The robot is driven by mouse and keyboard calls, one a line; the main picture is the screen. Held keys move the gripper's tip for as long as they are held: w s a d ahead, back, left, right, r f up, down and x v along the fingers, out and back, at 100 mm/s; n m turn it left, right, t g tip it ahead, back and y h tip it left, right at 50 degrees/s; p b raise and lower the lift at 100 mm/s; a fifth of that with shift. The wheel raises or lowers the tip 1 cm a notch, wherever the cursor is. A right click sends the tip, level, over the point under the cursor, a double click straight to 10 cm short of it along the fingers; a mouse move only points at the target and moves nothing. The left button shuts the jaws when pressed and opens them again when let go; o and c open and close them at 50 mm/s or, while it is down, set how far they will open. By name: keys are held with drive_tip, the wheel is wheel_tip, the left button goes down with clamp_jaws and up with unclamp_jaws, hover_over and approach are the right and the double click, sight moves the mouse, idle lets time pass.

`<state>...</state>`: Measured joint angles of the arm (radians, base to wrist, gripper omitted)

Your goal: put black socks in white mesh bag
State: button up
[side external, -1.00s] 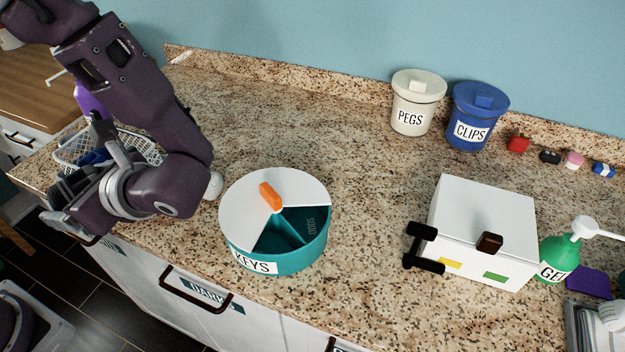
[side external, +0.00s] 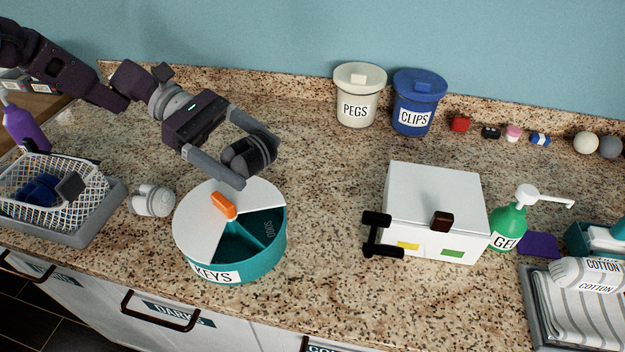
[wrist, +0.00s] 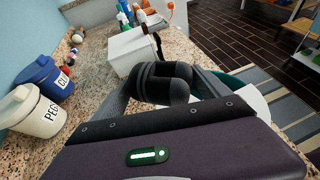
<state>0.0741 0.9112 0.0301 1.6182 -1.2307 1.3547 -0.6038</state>
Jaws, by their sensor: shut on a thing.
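My gripper (side external: 257,160) is shut on a rolled bundle of black socks (side external: 243,157), held in the air over the back right of the round teal box. In the wrist view the black socks (wrist: 165,83) sit between the two fingers. A white mesh container (side external: 95,190) stands at the far left on a grey tray, with dark blue things inside. It looks like an open basket; I cannot tell whether it is the white mesh bag. My gripper is well to its right.
The teal box (side external: 270,240) labelled KEYS has a partly open white lid (side external: 190,225). A whitish rolled bundle (side external: 152,200) lies between it and the basket. A white box (side external: 435,205) stands right; PEGS (side external: 357,100) and CLIPS (side external: 417,105) tubs stand behind.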

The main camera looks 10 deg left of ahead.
sight(277, 163)
drive_tip(key=w+f+n+t, duration=0.1)
drive_tip(key=w+n+t, duration=0.6)
drive_tip(key=w, duration=0.6)
drive_tip(key=shift+t+y, duration=0.3)
drive_tip(key=shift+t, duration=0.1)
drive_tip(key=f, duration=1)
drive_tip(key=shift+w+a+f, duration=0.3)
drive_tip(key=shift+w+f, duration=0.05)
drive_tip(key=shift+w, duration=0.05)
drive_tip(key=o, duration=1.4)
drive_tip(key=shift+f, duration=0.1)
drive_tip(key=shift+c, duration=0.2)
drive_tip(key=shift+a+r, duration=0.15)
drive_tip(key=shift+r, duration=0.05)
drive_tip(key=v, duration=1.1)
drive_tip(key=shift+s+a+r, duration=0.1)
drive_tip(key=shift+s+a, duration=0.1)
drive_tip(key=shift+a, duration=0.05)
